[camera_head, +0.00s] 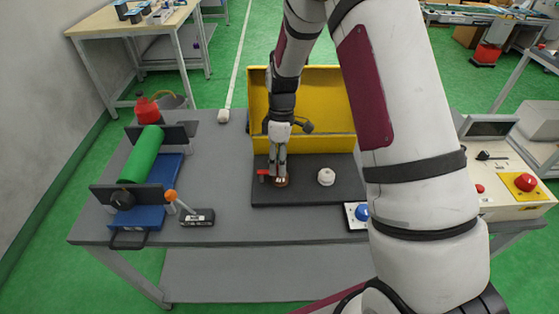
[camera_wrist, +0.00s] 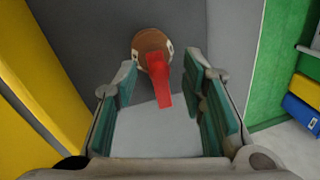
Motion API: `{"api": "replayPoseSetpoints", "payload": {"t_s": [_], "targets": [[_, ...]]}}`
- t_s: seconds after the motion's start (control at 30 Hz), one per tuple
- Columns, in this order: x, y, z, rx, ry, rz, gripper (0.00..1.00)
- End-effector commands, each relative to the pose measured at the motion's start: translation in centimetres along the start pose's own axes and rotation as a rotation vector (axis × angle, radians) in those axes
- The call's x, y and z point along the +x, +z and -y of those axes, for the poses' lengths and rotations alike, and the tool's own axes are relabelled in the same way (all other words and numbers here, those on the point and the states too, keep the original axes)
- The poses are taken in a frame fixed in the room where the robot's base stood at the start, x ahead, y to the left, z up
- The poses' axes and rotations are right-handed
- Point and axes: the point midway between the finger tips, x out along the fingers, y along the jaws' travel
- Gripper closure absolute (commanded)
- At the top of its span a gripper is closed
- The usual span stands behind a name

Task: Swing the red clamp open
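The red clamp (camera_head: 263,172) is a short red lever by a brown round base (camera_head: 281,183) on a dark plate (camera_head: 315,190). In the wrist view the red clamp (camera_wrist: 160,82) reaches from the brown base (camera_wrist: 151,42) toward the camera. My gripper (camera_head: 279,173) points down at the clamp and hides part of it in the head view. In the wrist view my gripper (camera_wrist: 163,72) is open, with the red lever between its two fingers. A gap shows on both sides of the lever. Whether the fingertips reach down to its height I cannot tell.
A yellow guard (camera_head: 315,80) stands behind the plate. A white knob (camera_head: 326,177) is right of my gripper. A green roll (camera_head: 140,155) and an orange-knobbed lever (camera_head: 171,196) are at left. A control panel (camera_head: 500,195) is at right. Bare grey tabletop (camera_head: 225,165) lies left of the plate.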

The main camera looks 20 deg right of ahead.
Motion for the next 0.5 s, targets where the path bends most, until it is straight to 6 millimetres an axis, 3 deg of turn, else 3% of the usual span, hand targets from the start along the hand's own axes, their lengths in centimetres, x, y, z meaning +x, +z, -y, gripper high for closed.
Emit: {"api": "replayPoseSetpoints", "payload": {"t_s": [0.17, 0.33, 0.5], "targets": [[-0.01, 0.0, -0.01, 0.0, 0.0, 0.0, 0.62], [-0.03, -0.01, -0.02, 0.0, 0.0, 0.0, 0.99], [-0.04, -0.01, -0.02, 0.001, 0.0, 0.0, 1.0]]}}
